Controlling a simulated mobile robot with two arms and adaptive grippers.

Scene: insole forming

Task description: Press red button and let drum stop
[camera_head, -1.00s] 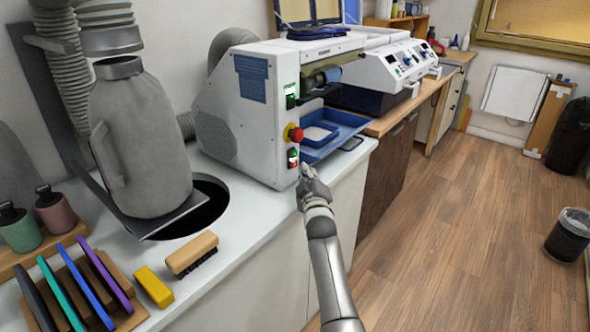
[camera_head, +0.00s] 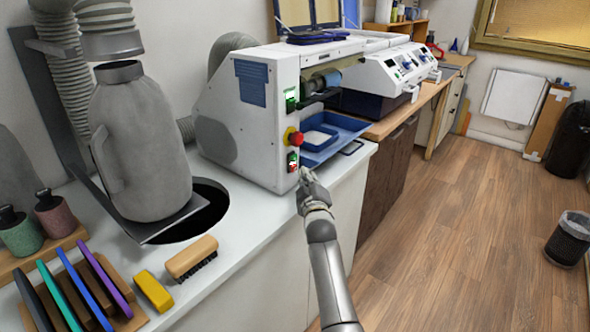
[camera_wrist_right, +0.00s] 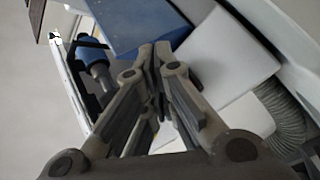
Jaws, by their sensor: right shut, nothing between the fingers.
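The white machine (camera_head: 240,130) stands on the counter. Its front edge carries a green switch (camera_head: 291,97), a round red knob on a yellow base (camera_head: 294,137), and a lower red-and-green switch (camera_head: 292,162). The blue-grey drum (camera_head: 325,79) shows in the opening behind this edge; I cannot tell if it turns. My right gripper (camera_head: 303,172) is shut and empty, just below and right of the lower switch; contact cannot be told. In the right wrist view its closed fingers (camera_wrist_right: 155,52) point toward the machine. My left gripper is not in view.
A grey canister (camera_head: 140,140) stands by a round counter hole (camera_head: 205,212). The floor (camera_head: 450,230) on the right is open.

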